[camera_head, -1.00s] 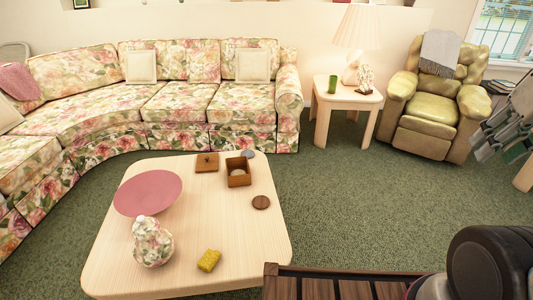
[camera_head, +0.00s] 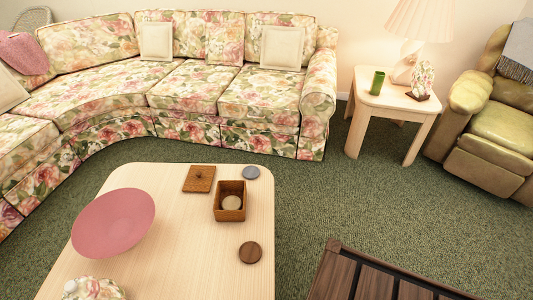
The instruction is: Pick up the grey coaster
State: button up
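The grey coaster (camera_head: 251,172) is a small flat disc lying on the light wood coffee table (camera_head: 190,272), near its far right corner. It lies just behind a square wooden box (camera_head: 230,203) and to the right of a flat wooden square piece (camera_head: 199,179). A dark brown round coaster (camera_head: 250,252) lies nearer on the right side of the table. A pale round disc (camera_head: 231,203) sits inside the box. My gripper is not in view.
A pink bowl (camera_head: 113,222) and a floral jar (camera_head: 93,289) stand on the table's left. A floral sofa (camera_head: 180,90) curves behind. A dark slatted wooden piece (camera_head: 370,280) is at lower right. Green carpet (camera_head: 360,205) is clear between the table and side table (camera_head: 395,100).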

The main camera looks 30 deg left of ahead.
aim_at(251, 172)
jog(key=i, duration=2.35)
jog(key=i+l+u, duration=0.1)
jog(key=i+u, duration=0.35)
jog(key=i+l+u, duration=0.25)
jog(key=i+u, duration=0.25)
jog(key=u, duration=3.05)
